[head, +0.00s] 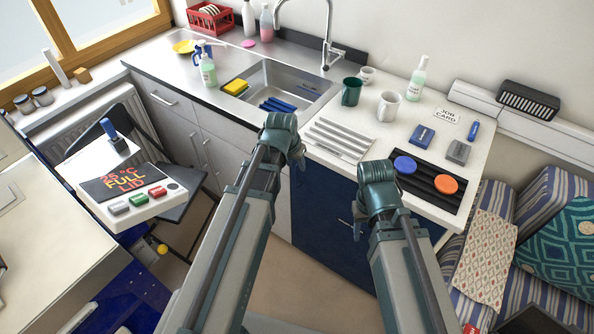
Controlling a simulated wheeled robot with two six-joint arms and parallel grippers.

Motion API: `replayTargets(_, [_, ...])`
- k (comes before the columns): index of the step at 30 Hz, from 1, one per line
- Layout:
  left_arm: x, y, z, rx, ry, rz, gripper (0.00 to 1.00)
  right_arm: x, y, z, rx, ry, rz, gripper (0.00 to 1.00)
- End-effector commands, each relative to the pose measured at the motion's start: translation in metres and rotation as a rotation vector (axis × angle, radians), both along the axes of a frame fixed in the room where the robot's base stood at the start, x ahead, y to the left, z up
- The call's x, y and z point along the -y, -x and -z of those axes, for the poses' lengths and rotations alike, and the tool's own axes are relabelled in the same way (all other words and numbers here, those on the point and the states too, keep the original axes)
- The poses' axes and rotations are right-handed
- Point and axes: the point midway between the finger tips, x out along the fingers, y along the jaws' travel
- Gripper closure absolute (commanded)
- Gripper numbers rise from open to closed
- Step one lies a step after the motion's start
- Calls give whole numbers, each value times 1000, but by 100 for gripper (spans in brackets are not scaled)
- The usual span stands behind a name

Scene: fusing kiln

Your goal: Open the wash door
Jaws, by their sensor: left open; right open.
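A dark blue cabinet front (322,205) is below the right part of the counter, to the right of the sink. It looks closed, and a small handle shows near its middle, partly hidden by my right arm. I cannot tell from a label whether this is the wash door. My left gripper (299,160) is open and empty, pointing down near the counter's front edge and the front's upper left corner. My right gripper (357,231) is open and empty in front of the blue front, close to the handle. I cannot tell whether it touches it.
A steel sink (310,88) with a tap is behind my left arm. Mugs, a soap bottle (417,78) and a black tray (432,184) with coloured discs stand on the counter. A folding chair (185,190) and a control panel (133,192) are left, a striped sofa (479,270) right.

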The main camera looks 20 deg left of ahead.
Motion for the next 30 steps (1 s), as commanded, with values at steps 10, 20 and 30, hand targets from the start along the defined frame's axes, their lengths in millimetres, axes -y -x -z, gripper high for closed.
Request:
replayTargets(10, [-22, -18, -3, 50, 7, -23, 58, 0, 0, 1, 0, 0, 0, 50])
replayTargets(20, [-21, -26, 20, 49, 8, -22, 58, 0, 0, 24, 0, 0, 0, 50])
replayTargets(30, [-18, -44, 66, 48, 8, -22, 58, 0, 0, 70, 0, 0, 0, 50])
